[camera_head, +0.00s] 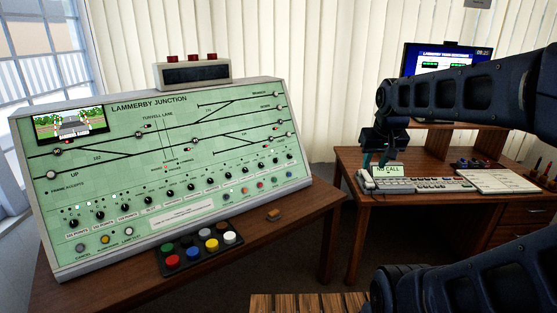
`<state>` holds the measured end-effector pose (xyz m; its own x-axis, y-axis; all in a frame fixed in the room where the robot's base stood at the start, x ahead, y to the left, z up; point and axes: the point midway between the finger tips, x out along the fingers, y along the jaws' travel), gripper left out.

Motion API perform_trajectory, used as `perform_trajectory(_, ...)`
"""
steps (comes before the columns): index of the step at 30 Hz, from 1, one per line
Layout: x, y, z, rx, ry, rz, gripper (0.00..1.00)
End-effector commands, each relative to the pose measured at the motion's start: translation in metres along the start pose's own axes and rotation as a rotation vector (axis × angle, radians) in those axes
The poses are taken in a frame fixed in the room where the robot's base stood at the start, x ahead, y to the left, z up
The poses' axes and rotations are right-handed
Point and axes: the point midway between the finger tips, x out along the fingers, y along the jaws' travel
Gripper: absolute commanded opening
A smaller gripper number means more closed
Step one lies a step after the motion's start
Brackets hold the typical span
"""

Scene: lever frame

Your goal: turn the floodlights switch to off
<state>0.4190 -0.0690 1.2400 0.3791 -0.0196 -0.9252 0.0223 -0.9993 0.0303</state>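The green sloping Lammerby Junction panel (165,205) stands on the left desk. A row of small black rotary switches crosses its lower half, from the left end (74,223) up to the right end (290,156). Most labels under them are too small to read, so I cannot tell which one is the floodlights switch or how it is set. My gripper (376,160) points down, well to the right of the panel, in front of or over the phone console on the other desk. Its two dark fingers look apart, with nothing seen between them.
The right desk holds a phone console (387,179), papers (497,181) and a monitor (440,57).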

Motion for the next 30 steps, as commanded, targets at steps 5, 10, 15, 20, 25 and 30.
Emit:
perform_trajectory(5,0.008,-0.013,-0.051,-0.036,-0.02,0.01,0.33)
perform_trajectory(10,0.022,-0.027,-0.097,-0.07,-0.035,0.008,0.33)
perform_trajectory(15,0.041,-0.043,-0.142,-0.103,-0.049,-0.004,0.33)
perform_trajectory(20,0.063,-0.06,-0.183,-0.133,-0.061,-0.026,0.33)
perform_trajectory(25,0.091,-0.078,-0.224,-0.16,-0.074,-0.058,0.33)
perform_trajectory(30,0.122,-0.097,-0.262,-0.181,-0.083,-0.1,0.33)
